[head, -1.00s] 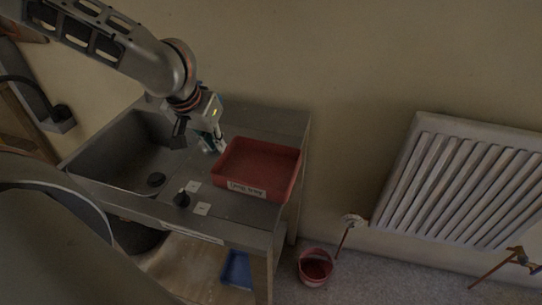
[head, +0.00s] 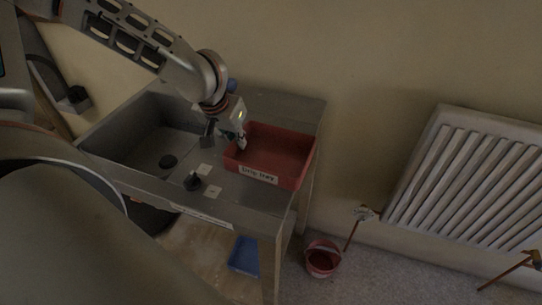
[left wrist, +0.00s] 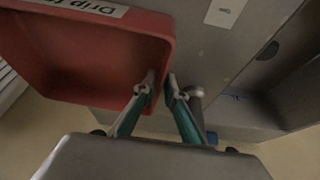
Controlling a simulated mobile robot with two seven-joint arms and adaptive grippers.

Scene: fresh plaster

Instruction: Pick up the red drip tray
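The red drip tray (head: 290,154) is a shallow box with a white label on its front wall. It sits at the right end of the sink unit's top and looks level. My left gripper (head: 242,143) is at the tray's left wall. In the left wrist view the tray (left wrist: 85,60) fills the upper left. The fingertips of my left gripper (left wrist: 161,80) are close together, one inside the tray wall and one outside, with the wall pinched between them. The exact contact is partly hidden by the fingers. My right gripper is not in view.
A pink bucket (head: 322,259) stands on the floor. A radiator (head: 465,180) is on the wall at right. A blue object (head: 244,256) sits below the counter.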

